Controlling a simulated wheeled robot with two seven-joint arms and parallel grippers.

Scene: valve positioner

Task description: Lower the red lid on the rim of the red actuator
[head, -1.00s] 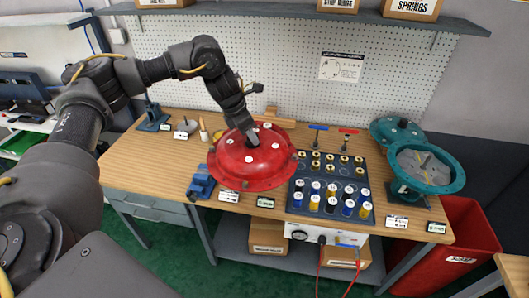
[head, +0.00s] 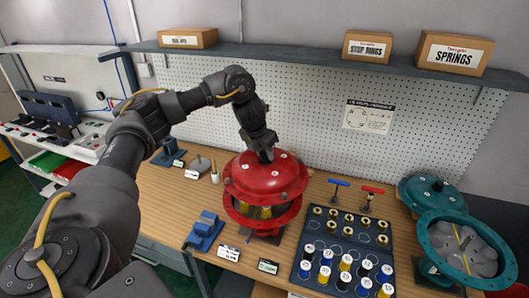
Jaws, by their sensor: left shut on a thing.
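The red lid (head: 262,177) is a round dome with pale bolt heads on its flange. My left gripper (head: 265,157) comes down from above and is shut on the middle of its top. The lid hangs over the red actuator (head: 260,228) on the bench, roughly level, with a visible gap between its flange and the actuator's rim. Yellow springs (head: 265,212) show in that gap. The lid hides the actuator's far side and most of its inside. My right gripper is out of view.
A dark tray (head: 300,232) with several springs and brass rings lies right of the actuator. A blue vise-like block (head: 204,232) stands at its front left. A teal actuator (head: 435,245) with its teal lid (head: 420,192) is at the far right. A pegboard (head: 310,120) stands behind.

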